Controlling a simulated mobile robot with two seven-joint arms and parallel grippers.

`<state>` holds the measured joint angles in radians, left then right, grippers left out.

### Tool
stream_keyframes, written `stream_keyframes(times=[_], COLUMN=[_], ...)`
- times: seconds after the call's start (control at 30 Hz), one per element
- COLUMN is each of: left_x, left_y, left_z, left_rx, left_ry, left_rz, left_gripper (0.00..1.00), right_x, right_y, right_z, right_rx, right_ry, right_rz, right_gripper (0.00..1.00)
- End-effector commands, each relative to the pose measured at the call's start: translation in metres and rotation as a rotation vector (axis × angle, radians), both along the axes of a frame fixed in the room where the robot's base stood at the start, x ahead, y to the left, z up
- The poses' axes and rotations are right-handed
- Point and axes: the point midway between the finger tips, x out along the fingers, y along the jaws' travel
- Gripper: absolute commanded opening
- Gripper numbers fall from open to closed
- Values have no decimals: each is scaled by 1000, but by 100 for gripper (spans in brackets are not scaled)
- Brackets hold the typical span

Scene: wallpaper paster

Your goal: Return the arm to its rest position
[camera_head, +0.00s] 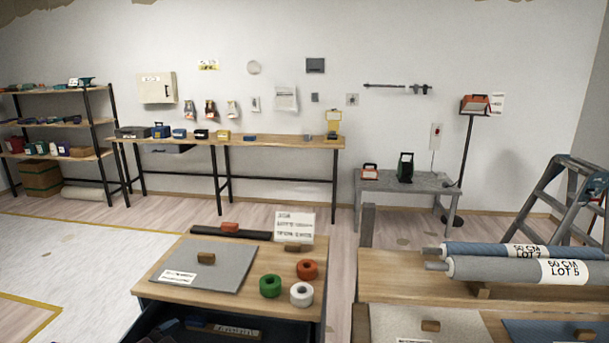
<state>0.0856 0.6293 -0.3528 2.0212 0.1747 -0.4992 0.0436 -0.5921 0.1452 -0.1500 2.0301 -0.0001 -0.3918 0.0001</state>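Neither of my arms nor either gripper shows in the head view. The nearest furniture is a wooden-topped cabinet (171,291) at the lower middle with a dark open drawer (160,322) at its front. On it lie a grey board (222,262) with a small wooden block, and green (270,286), orange (307,269) and white (301,294) tape rolls. A small lettered sign (294,226) stands at its back edge.
A wooden table (385,275) at right holds two labelled rolls (530,269) and flat boards. A stepladder (560,200) stands behind it. Workbench (280,143), shelves (50,90) and grey table (440,184) line the wall. Floor (70,250) at left is clear.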

Motion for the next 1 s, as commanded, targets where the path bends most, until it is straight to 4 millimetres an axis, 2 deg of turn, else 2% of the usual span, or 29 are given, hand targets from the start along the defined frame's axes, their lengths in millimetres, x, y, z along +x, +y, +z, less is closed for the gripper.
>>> stream_keyframes(times=[0.03,0.27,0.4,0.6,0.7,0.8,1.0], left_x=[-14,-78,-128,-196,-219,-231,-234], left_y=[1,18,31,41,41,42,43], left_z=[-20,-88,-132,-182,-195,-202,-203], left_rx=[-25,-94,-139,-194,-204,-201,-200], left_ry=[9,63,155,296,341,363,369], left_rz=[29,186,307,443,474,483,485], left_gripper=[81,81,81,81,81,81,81], right_x=[0,-1,-1,1,1,2,5], right_y=[0,0,1,1,2,2,2], right_z=[-2,-11,-16,-21,-22,-22,-21], right_rx=[0,-1,-1,-2,-1,-1,-1], right_ry=[1,8,12,13,13,12,6], right_rz=[1,3,5,8,9,9,11], right_gripper=[41,41,41,41,41,41,41])
